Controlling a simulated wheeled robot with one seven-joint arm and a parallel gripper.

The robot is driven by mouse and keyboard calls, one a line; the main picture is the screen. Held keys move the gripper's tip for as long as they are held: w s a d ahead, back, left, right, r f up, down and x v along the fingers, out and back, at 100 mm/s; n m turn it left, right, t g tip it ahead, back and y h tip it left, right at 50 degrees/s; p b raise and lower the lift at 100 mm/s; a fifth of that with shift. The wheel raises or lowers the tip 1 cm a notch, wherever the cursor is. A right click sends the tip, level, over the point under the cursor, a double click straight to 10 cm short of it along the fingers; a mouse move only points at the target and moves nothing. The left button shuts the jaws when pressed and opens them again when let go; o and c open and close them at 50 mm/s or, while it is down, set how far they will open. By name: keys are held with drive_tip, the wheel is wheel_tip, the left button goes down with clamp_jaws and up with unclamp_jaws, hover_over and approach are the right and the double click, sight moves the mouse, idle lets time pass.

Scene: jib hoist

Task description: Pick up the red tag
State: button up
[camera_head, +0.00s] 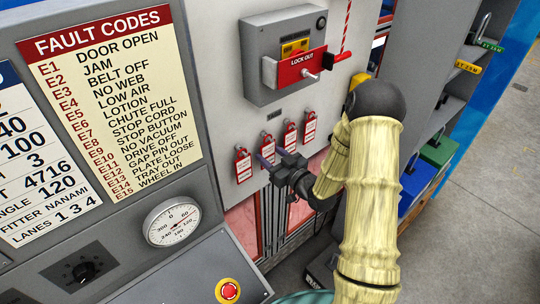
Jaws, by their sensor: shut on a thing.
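Several red tags with white labels hang in a rising row on the grey panel. The leftmost red tag (243,165) hangs free, as do the two on the right, one (290,137) above my gripper and the rightmost (309,127). The second red tag from the left (267,146) is at my gripper (270,160), which is shut on its lower part. The dark fingers hide that tag's lower end. The tag still appears upright near its hook.
Above the tags is a grey box with a red lock-out bar (302,67). A round gauge (172,222) and a red stop button (230,290) are at lower left. Shelves with a green bin (438,150) stand at right. Open floor lies at far right.

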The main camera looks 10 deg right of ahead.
drive_tip(key=shift+r+b, duration=0.15)
drive_tip(key=shift+b, duration=0.4)
drive_tip(key=p+v, duration=0.6)
drive_tip(key=v, duration=1.2)
drive_tip(key=shift+r, duration=0.2)
drive_tip(key=shift+r+p, duration=0.25)
drive_tip(key=shift+p, duration=0.15)
drive_tip(key=shift+s+d, duration=0.1)
drive_tip(key=shift+s, duration=0.05)
